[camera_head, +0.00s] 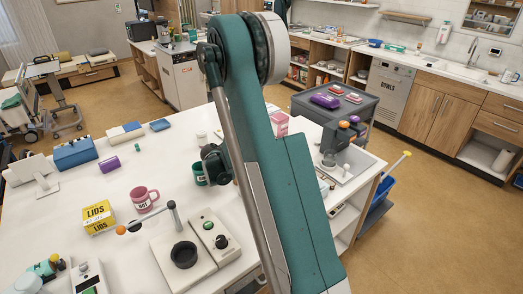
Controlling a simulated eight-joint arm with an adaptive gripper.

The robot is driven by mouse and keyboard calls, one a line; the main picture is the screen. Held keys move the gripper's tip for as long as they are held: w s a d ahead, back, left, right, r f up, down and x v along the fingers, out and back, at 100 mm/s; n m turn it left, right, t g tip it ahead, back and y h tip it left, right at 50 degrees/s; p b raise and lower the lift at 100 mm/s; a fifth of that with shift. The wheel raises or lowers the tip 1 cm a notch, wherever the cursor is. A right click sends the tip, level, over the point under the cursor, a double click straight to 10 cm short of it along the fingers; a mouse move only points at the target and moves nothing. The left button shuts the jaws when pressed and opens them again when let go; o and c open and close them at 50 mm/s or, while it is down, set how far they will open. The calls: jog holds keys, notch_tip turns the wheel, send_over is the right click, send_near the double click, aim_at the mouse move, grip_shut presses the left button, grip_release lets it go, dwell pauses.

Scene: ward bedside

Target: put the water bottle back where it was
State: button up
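My teal arm crosses the middle of the view and hides part of the white counter (115,215). A black part beside the arm, possibly my gripper (214,165), shows near a dark teal mug (199,174). Its fingers cannot be made out, nor whether it holds anything. I cannot identify the water bottle with certainty. A purple cylinder (109,164) lies on the counter at the left. A teal bottle-like thing with a yellowish end (44,268) lies at the lower left corner. Whatever is behind the arm is hidden.
A pink mug (144,199), a yellow LIDS box (98,217), a blue box (75,153) and a device with a black round well (184,254) stand on the counter. A grey trolley (357,110) is beyond its right side. Counter space between the purple cylinder and pink mug is clear.

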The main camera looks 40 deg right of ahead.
jog(key=shift+f, duration=0.15)
jog(key=o, duration=1)
jog(key=shift+r, duration=0.25)
jog(key=p+v, duration=0.1)
jog(key=v, duration=1.1)
jog(key=shift+f, duration=0.1)
jog(key=shift+s, duration=0.1)
